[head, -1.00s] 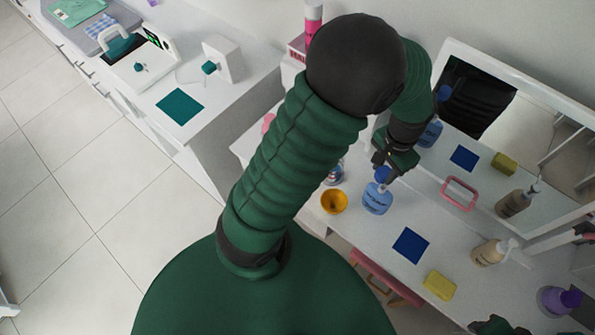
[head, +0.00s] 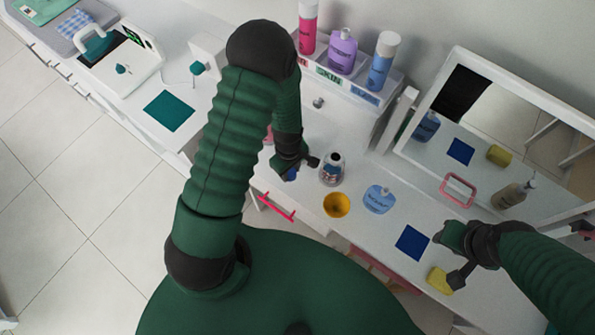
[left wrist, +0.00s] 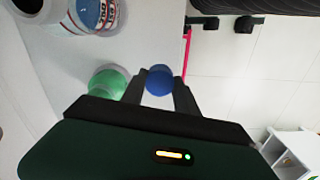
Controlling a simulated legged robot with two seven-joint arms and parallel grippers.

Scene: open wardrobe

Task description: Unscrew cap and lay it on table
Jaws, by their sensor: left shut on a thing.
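The blue cap (left wrist: 159,80) is held between my left gripper's fingertips in the left wrist view. In the head view my left gripper (head: 297,168) is shut on it above the left part of the white tabletop (head: 320,232), left of the bottles; a bit of blue cap (head: 291,174) shows there. The light blue bottle (head: 379,199) stands upright on the table without a cap, right of the orange bowl. My right gripper (head: 452,255) is above the table near the yellow sponge; its finger opening is unclear.
A clear labelled bottle (head: 332,170) and the orange bowl (head: 336,205) stand near the left gripper. A dark blue square (head: 412,242) and the yellow sponge (head: 440,280) lie to the right. The mirror (head: 490,140) stands behind. A rounded green object (left wrist: 108,82) is beside the cap.

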